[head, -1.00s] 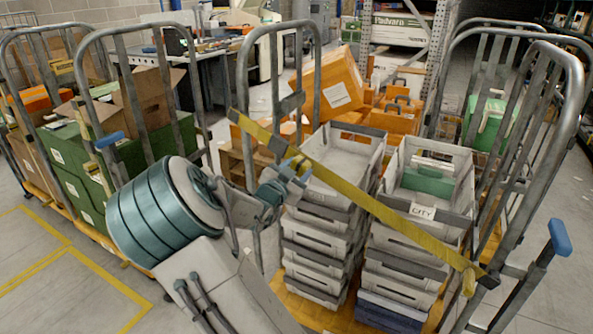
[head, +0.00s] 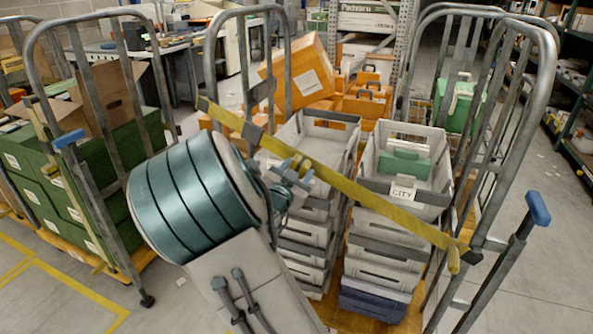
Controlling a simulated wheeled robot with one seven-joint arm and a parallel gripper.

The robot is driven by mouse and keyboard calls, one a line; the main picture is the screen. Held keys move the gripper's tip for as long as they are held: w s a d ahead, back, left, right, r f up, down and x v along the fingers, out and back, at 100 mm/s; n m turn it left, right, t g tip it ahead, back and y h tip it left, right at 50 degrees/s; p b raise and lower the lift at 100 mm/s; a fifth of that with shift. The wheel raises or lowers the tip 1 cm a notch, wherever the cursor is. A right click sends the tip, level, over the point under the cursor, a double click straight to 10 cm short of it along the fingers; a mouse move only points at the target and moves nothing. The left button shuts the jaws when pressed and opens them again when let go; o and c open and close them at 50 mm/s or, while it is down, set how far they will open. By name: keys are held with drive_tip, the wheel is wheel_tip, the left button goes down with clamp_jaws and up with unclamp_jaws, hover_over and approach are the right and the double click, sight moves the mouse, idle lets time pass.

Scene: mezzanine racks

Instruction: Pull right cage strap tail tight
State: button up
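The right cage (head: 538,95) is a grey tubular roll cage holding stacks of grey trays. A yellow strap (head: 370,202) runs slantwise across its front, from the left upright down to the right upright. A dark buckle (head: 252,132) sits on the strap near its left end. A short yellow tail (head: 453,261) hangs at the strap's right end, by a dark fitting (head: 477,246). My gripper (head: 298,168) is in front of the left tray stack, at or just below the strap, right of the buckle. My arm partly hides it; whether it touches the strap or is open is unclear.
A blue-tipped lever (head: 538,208) sticks out at the cage's right front. Another cage (head: 98,150) with green crates stands close on the left. Orange cases (head: 305,75) are stacked behind the trays.

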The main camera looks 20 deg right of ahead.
drive_tip(key=o, duration=0.3)
drive_tip(key=shift+s+d, duration=0.2)
drive_tip(key=shift+d, duration=0.05)
drive_tip(key=shift+a, duration=0.1)
drive_tip(key=v, duration=1.3)
drive_tip(key=shift+s+a, duration=0.25)
drive_tip(key=shift+a, duration=0.05)
